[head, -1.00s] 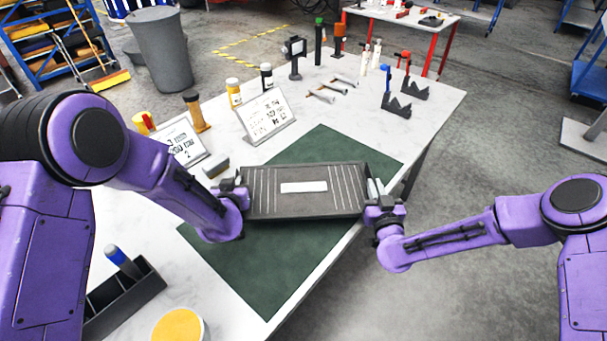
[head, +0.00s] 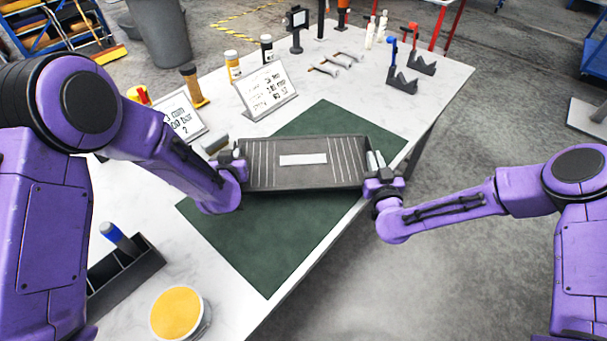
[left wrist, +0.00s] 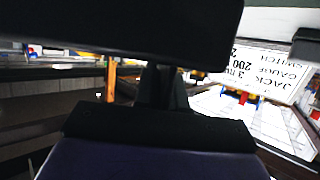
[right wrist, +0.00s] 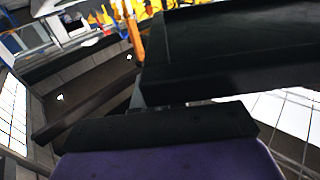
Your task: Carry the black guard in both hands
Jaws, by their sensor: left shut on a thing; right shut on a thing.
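The black guard (head: 270,176) is a dark rectangular panel with pale slots at both ends and a white label in its middle. It spans between my two grippers over the green mat (head: 258,258), roughly level. My left gripper (head: 238,172) is shut on its left end, and my right gripper (head: 374,174) is shut on its right end. In the left wrist view a dark body, likely the guard (left wrist: 130,35), fills the top. In the right wrist view the dark guard (right wrist: 220,55) fills the upper right. The finger contacts are largely hidden.
Blue and red clamps on dark blocks (head: 403,80) are at the back right. A dark bin (head: 125,272) and a yellow-topped tub (head: 177,313) are front left.

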